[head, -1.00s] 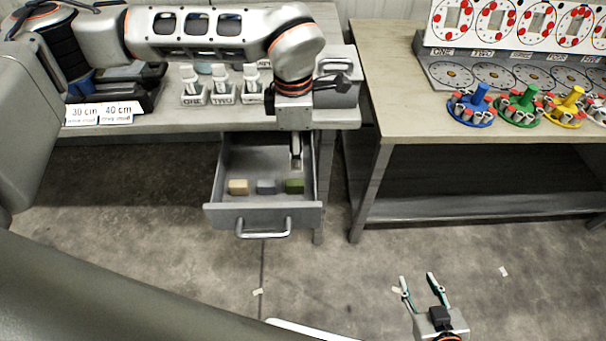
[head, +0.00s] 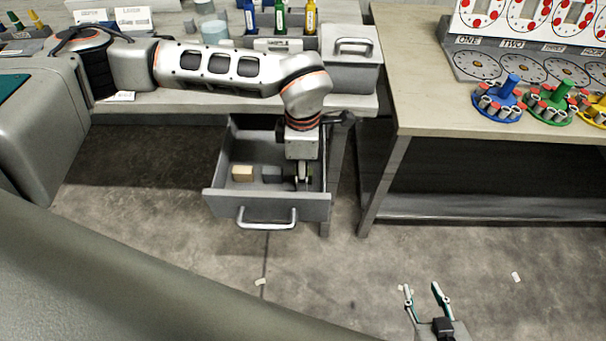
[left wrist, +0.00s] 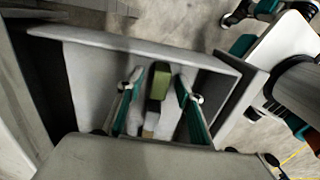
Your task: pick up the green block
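The green block (left wrist: 160,81) lies in the open drawer (head: 268,207) and shows in the left wrist view. In the head view my left gripper hides it. My left gripper (head: 303,182) points down into the drawer at its right side. In the left wrist view its fingers (left wrist: 161,78) are spread, one on each side of the green block, with a gap to each. My right gripper (head: 422,289) is open and empty over the floor at the lower right.
A tan block (head: 242,173) and a grey block (head: 271,173) lie in the drawer, left of my left gripper. A grey box (head: 350,65) stands on the bench above. A second table (head: 420,110) with coloured holders is to the right. Bare floor lies in front.

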